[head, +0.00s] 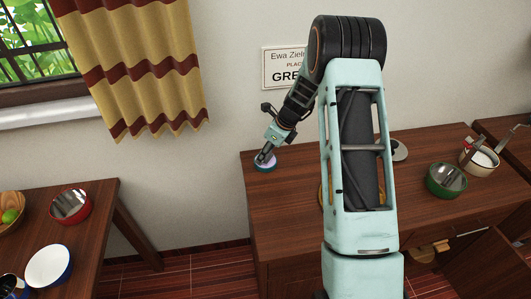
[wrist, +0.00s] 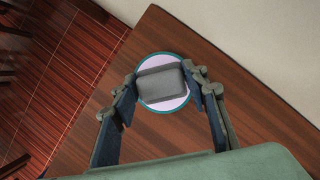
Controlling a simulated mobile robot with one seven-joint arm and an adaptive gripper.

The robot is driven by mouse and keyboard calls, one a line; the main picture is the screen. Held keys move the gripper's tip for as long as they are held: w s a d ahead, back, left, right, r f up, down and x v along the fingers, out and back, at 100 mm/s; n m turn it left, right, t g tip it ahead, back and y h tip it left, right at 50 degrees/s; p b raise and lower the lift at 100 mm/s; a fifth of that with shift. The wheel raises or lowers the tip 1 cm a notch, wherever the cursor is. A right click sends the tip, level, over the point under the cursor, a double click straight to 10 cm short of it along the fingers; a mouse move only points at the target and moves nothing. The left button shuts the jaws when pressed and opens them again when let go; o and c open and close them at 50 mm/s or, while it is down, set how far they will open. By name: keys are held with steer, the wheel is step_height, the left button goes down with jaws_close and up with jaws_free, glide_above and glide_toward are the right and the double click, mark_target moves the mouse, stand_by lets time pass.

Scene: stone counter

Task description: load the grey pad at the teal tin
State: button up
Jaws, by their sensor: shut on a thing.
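The teal tin (head: 266,168) stands near the left end of the brown wooden counter. In the wrist view the tin (wrist: 172,107) is round, with a teal rim and a pale lavender inside. The grey pad (wrist: 161,82) is a rounded block between my fingers, over the middle of the tin. My gripper (wrist: 162,84) is shut on the pad. In the head view my gripper (head: 263,157) points down at the tin, and the pad cannot be made out there. I cannot tell whether the pad touches the tin's bottom.
A green bowl (head: 446,180) and a pale pot (head: 479,160) stand at the counter's right. My arm hides the counter's middle. A separate table at left holds a red bowl (head: 70,205) and a white bowl (head: 48,265). Counter around the tin is clear.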

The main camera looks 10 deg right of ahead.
stand_by(0.3)
steer(key=shift+r+p, duration=2.65)
steer(key=shift+r, duration=0.85)
